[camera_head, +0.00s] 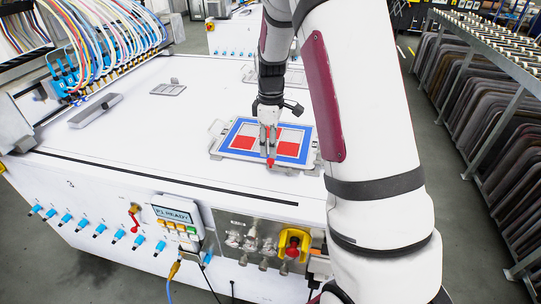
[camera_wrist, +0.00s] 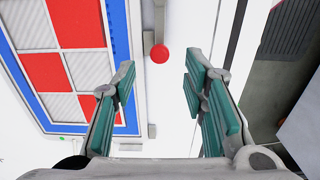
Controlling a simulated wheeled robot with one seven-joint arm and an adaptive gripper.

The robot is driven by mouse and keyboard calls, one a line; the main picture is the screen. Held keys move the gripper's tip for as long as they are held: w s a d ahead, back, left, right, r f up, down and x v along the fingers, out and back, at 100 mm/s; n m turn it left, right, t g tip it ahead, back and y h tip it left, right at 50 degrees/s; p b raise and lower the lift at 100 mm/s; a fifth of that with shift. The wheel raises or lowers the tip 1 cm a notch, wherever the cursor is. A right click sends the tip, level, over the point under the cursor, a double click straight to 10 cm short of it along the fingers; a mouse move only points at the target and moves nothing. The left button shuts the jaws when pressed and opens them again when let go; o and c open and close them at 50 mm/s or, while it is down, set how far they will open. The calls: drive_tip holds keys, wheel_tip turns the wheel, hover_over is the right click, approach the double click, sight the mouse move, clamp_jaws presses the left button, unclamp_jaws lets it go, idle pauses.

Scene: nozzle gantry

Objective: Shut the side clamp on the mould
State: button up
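The mould (camera_head: 238,139) lies on the white table as a flat frame with a blue border and red and pale squares; it also fills the left of the wrist view (camera_wrist: 126,60). Beside its edge in the wrist view is the side clamp, a thin grey bar (camera_wrist: 158,20) ending in a red ball knob (camera_wrist: 160,54). My gripper (camera_wrist: 158,75) is open and empty, its green-padded fingers apart. The knob shows between and just beyond the fingertips. In the head view my gripper (camera_head: 270,150) points down over the mould's near edge. I cannot tell the height gap.
A grey bar (camera_head: 95,110) and a small grey plate (camera_head: 168,88) lie on the table at left. Hoses with blue fittings (camera_head: 75,75) stand at the back left. A control panel (camera_head: 172,214) is on the front face. A rack (camera_head: 490,120) stands at right.

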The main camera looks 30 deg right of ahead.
drive_tip(key=shift+f, duration=2.45)
clamp_jaws()
